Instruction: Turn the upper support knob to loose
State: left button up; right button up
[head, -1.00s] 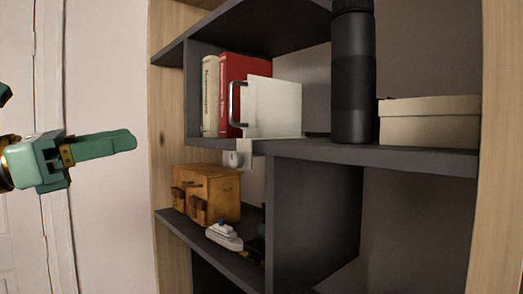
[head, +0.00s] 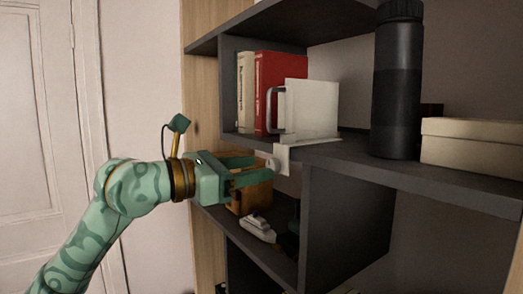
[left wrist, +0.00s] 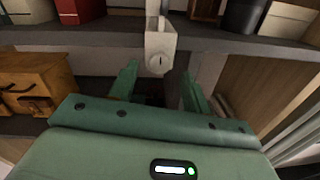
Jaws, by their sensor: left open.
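A white clamp-like support (head: 283,155) hangs at the front edge of the upper shelf, below a white panel with a grey handle (head: 311,108). Its small round knob (head: 271,164) faces left in the head view. In the left wrist view the knob (left wrist: 159,64) shows a dark slot mark, upright or nearly so. My left gripper (head: 264,167) is open, its green fingers pointing at the knob. In the left wrist view the fingertips (left wrist: 160,74) lie on either side below the knob; contact cannot be told. My right gripper is not in view.
The dark upper shelf (head: 440,180) carries books (head: 279,92), a black bottle (head: 397,85) and a beige box (head: 473,146). Beneath, a wooden box (head: 246,200) and a toy boat (head: 258,228) sit close to my gripper. Free room lies left, before the door.

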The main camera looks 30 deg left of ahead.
aim_at(269, 166)
pick_arm(q)
jog(key=shift+p+x, duration=0.45)
jog(key=shift+x, duration=1.05)
jog(key=c, duration=1)
